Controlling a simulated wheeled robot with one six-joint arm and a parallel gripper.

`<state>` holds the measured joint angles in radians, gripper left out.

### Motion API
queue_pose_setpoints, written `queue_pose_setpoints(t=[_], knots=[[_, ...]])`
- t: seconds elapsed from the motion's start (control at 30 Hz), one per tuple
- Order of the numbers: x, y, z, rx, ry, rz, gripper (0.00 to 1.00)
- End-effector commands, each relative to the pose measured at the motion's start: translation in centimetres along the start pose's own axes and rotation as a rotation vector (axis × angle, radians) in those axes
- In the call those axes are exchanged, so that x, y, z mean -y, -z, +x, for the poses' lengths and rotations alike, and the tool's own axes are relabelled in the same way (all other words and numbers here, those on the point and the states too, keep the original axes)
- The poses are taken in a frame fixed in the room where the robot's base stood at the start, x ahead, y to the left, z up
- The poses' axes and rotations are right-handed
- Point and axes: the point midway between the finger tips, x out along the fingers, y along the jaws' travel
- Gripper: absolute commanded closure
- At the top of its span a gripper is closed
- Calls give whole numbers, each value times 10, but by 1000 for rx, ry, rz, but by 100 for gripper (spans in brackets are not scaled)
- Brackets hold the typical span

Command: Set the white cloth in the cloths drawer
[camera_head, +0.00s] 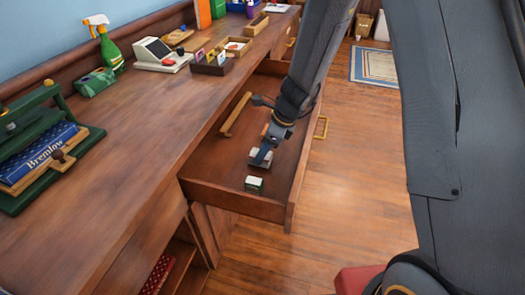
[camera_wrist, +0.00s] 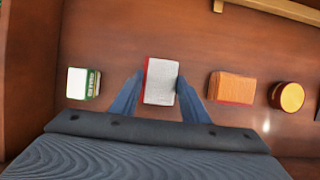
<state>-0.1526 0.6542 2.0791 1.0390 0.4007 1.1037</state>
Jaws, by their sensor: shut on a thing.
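The white cloth (camera_wrist: 160,80) is a small white textured block with a red edge, between my gripper's (camera_wrist: 154,90) two blue fingers in the wrist view. My gripper is shut on it. In the head view the cloth (camera_head: 260,159) is inside the open drawer (camera_head: 232,198), under my gripper (camera_head: 263,151). I cannot tell whether it touches the drawer floor. A green and white box (camera_wrist: 84,83) lies to its left in the wrist view, and an orange-brown block (camera_wrist: 232,87) with a red edge lies to its right. Both are apart from it.
A round yellow and red tin (camera_wrist: 287,96) lies farther right in the drawer. A wooden bar (camera_head: 235,114) runs along the drawer's back side. The counter (camera_head: 120,155) above holds a green press (camera_head: 45,140), a spray bottle (camera_head: 105,45) and a card terminal (camera_head: 160,54).

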Motion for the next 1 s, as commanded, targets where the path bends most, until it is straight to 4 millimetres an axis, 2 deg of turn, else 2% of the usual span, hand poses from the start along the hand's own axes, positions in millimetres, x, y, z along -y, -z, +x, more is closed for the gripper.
queue_pose_setpoints(t=[0.1,0.13,0.23,0.63,0.77,1.0], knots=[[0,1,3,0,0,0,80],[0,1,3,0,0,0,57],[0,1,2,0,0,0,40],[0,-1,-2,0,0,0,40],[0,-1,-21,2,2,0,40],[1,-1,-72,2,4,-1,40]])
